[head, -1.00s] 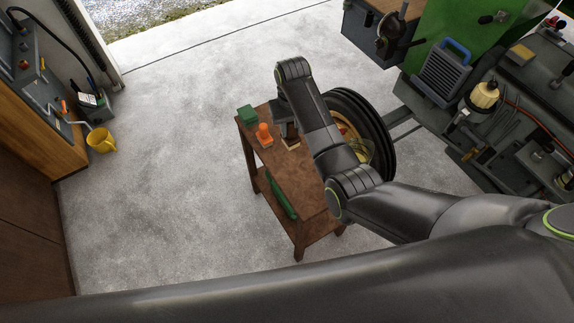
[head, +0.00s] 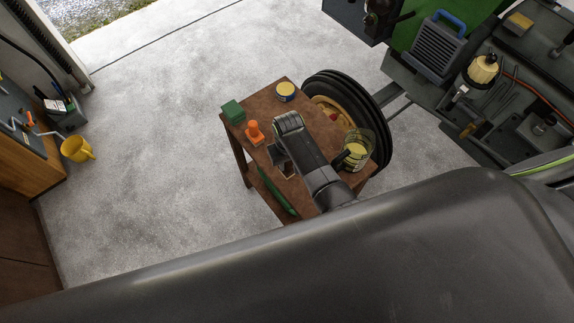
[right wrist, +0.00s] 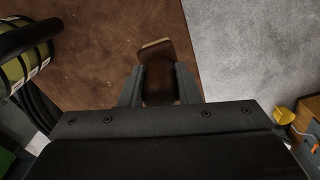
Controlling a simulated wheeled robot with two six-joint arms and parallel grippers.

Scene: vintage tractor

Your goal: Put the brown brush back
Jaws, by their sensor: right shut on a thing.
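My right gripper (head: 284,166) is over the left edge of a small brown wooden table (head: 263,104) in the head view. It is shut on the brown brush (head: 288,173), which is partly hidden by the gripper there. In the right wrist view the brush (right wrist: 155,60) sits between the two fingers (right wrist: 157,86), with a pale strip along its far edge. The brown tabletop (right wrist: 105,50) lies behind it. I cannot tell whether the brush touches the tabletop. My left gripper is not in view.
A long green object (head: 276,190) lies below. A large wheel (head: 375,118) stands behind the table.

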